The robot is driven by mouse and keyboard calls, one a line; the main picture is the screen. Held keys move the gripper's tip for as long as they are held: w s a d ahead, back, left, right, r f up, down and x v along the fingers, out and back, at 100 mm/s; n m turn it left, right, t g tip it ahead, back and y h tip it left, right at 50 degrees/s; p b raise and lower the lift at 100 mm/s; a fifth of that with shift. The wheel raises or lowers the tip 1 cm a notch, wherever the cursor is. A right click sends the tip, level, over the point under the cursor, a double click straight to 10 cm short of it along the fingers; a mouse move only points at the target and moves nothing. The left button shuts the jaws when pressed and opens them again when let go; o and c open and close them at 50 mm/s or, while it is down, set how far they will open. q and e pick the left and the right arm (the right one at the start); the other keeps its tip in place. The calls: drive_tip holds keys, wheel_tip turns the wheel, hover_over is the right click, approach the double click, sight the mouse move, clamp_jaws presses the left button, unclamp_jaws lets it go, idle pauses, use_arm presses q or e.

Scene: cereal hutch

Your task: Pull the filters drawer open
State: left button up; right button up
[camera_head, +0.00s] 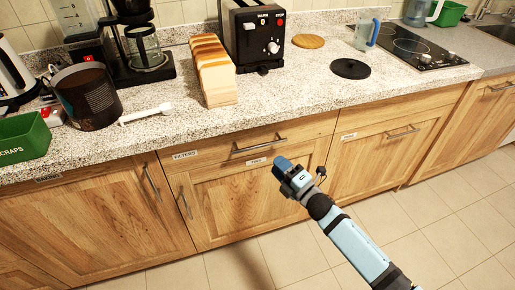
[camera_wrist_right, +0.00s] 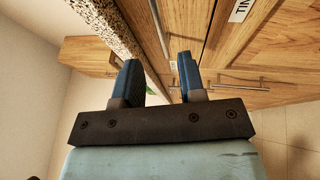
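The filters drawer (camera_head: 215,153) is a wide wooden front under the counter, with a small FILTERS label (camera_head: 185,155) at its left end. It looks shut, flush with the cabinet. Its metal bar handle (camera_head: 259,144) is in the middle. My right gripper (camera_head: 279,163) is just below and right of the handle in the head view, apart from it as far as I can tell. In the right wrist view its blue fingers (camera_wrist_right: 159,75) are spread with nothing between them, and a bar handle (camera_wrist_right: 158,25) lies beyond the gap. My left gripper is not in view.
Below the drawer is a wooden door with its own handle (camera_head: 186,202). Another drawer (camera_head: 365,137) is to the right. Sliced bread (camera_head: 213,75), a toaster (camera_head: 255,38) and a dark tub (camera_head: 87,97) stand on the counter (camera_head: 165,130). The tiled floor (camera_head: 430,235) in front is clear.

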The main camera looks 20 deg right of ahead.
sight(258, 146)
drive_tip(key=x, duration=0.9)
drive_tip(key=shift+w+a, duration=0.2)
drive_tip(key=shift+w, duration=0.1)
drive_tip(key=shift+c, duration=0.5)
clamp_jaws()
